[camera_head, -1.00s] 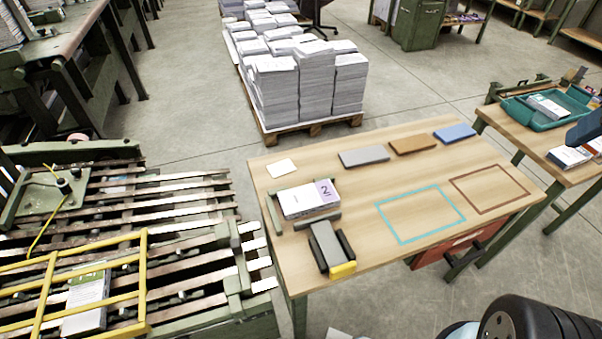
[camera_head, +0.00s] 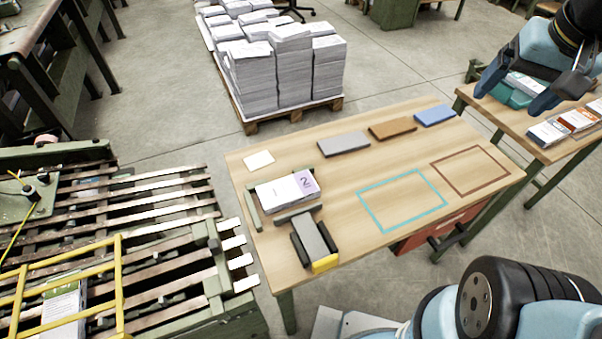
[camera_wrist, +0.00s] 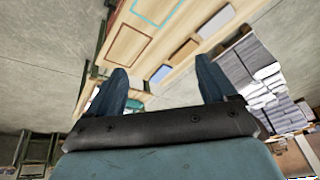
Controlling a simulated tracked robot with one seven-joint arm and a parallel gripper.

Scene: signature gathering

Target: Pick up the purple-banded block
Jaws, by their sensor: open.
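The purple-banded block (camera_head: 285,190) is white, with a purple band marked "2" at its right end. It lies on the wooden table in the head view, between low green rails at its left and front. My gripper (camera_head: 516,93) is at the upper right, in front of the side table, far from the block. Its two blue fingers are spread with nothing between them. The wrist view shows my gripper (camera_wrist: 162,72) open too, with the wooden table (camera_wrist: 150,62) beyond the fingers. I cannot make out the purple-banded block there.
Grey (camera_head: 343,144), brown (camera_head: 392,129) and blue (camera_head: 434,115) pads lie along the table's back edge. A cyan outline (camera_head: 373,215) and a brown outline (camera_head: 441,180) mark bare wood. A grey-topped holder (camera_head: 308,238) stands in front of the block. Several blocks (camera_head: 578,119) lie on the side table.

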